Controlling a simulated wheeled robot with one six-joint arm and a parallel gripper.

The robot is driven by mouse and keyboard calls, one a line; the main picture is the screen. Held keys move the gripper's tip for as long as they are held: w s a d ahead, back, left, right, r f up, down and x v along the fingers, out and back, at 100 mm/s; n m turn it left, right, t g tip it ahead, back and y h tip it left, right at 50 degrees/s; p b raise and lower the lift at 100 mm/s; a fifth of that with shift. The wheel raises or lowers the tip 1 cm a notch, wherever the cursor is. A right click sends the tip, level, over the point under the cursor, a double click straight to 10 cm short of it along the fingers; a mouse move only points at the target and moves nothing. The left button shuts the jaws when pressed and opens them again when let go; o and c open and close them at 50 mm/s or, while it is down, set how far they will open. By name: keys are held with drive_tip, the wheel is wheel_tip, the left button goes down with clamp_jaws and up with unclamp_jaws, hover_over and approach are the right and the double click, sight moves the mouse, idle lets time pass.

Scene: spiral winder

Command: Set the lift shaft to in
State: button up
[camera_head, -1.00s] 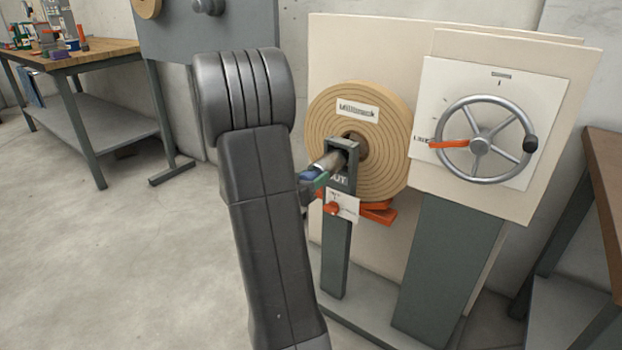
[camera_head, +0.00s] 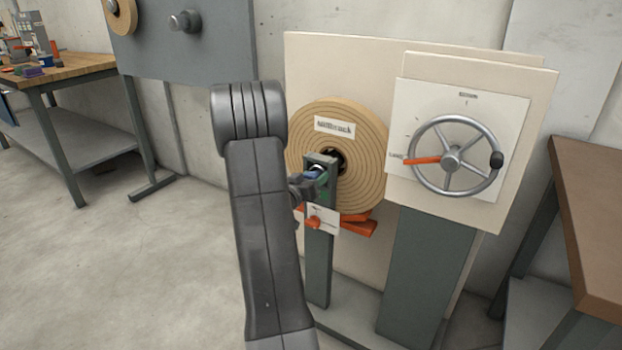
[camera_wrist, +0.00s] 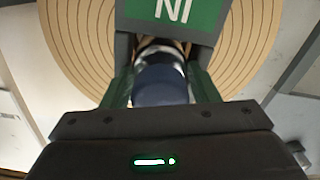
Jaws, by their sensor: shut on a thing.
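The lift shaft (camera_head: 317,172) is a metal rod with a blue grip. It runs through a dark post (camera_head: 318,265) toward the centre of the tan spiral roll (camera_head: 365,150). My gripper (camera_head: 309,184) is shut on the blue grip, close to the post. In the wrist view, the gripper's green fingers (camera_wrist: 160,90) flank the blue grip of the shaft (camera_wrist: 160,78), with bright metal beyond it. The shaft's far end is hidden.
A spoked handwheel (camera_head: 451,160) with a red pointer is on the panel at right. Orange-red parts (camera_head: 358,228) sit low on the post. A brown-topped table (camera_head: 590,215) stands at right and a workbench (camera_head: 80,60) at left. The floor at left is clear.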

drive_tip(key=o, duration=1.1)
drive_tip(key=shift+w+d, duration=0.15)
drive_tip(key=shift+w, duration=0.1)
drive_tip(key=p+v, duration=0.3)
drive_tip(key=v, duration=1.1)
drive_tip(key=b+x, duration=0.3)
drive_tip(key=x, duration=1.1)
drive_tip(key=shift+f, duration=0.1)
drive_tip(key=shift+s+a, duration=0.45)
drive_tip(key=shift+s, duration=0.1)
